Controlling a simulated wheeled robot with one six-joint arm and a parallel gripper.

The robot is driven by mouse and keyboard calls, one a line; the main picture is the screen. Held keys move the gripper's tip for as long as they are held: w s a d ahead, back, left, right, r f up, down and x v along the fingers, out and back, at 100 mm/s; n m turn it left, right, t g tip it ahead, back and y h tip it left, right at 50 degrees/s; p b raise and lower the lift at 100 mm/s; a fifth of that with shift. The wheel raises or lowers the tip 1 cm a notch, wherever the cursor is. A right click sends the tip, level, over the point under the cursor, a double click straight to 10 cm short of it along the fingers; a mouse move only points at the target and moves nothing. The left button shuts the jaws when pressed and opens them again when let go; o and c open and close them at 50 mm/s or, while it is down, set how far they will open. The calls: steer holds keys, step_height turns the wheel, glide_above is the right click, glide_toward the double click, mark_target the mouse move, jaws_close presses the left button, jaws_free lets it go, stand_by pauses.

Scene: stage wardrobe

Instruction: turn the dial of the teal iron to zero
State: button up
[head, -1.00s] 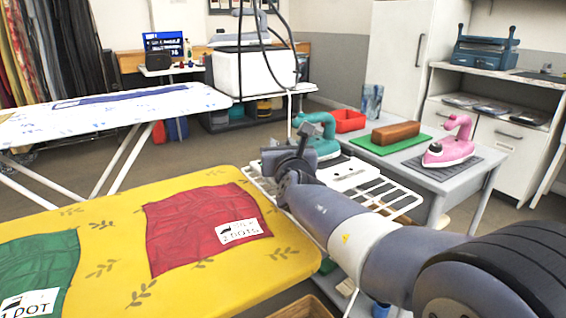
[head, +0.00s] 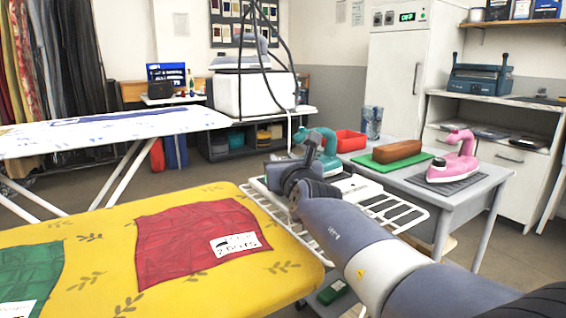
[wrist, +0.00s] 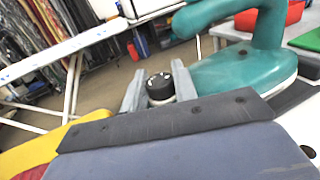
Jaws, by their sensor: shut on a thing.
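The teal iron (head: 329,163) rests at the end of the white wire rack by the yellow ironing board, partly hidden behind my arm in the head view. In the wrist view its teal body and handle (wrist: 240,70) fill the upper right. Its dial (wrist: 159,86) is a black round knob on a pale base. My gripper (wrist: 158,88) has one grey finger on each side of the dial and is shut on it. The dial's marks are too small to read. The fingertips are hidden in the head view.
The yellow board (head: 95,262) carries a red cloth (head: 190,240) and a green cloth (head: 28,265). A white wire rack (head: 400,213) lies below my arm. A pink iron (head: 458,160), brown block (head: 397,151) and red bin (head: 350,140) stand on the grey table at right.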

steer(key=o, duration=1)
steer(key=shift+c, duration=0.2)
steer(key=shift+s, duration=0.1)
steer(key=v, duration=1)
steer(key=shift+s+d+p, duration=0.1)
steer(key=shift+s+p, duration=0.2)
steer(key=shift+p, duration=0.05)
steer(key=shift+x, duration=5.45)
steer(key=shift+w+b, duration=0.15)
steer(key=shift+b, duration=0.15)
steer(key=shift+r+p, duration=0.3)
steer(key=shift+p, duration=0.9)
steer(key=shift+a+m+h+p, duration=0.3)
steer(key=shift+h+p, duration=0.2)
steer(key=shift+p, duration=0.3)
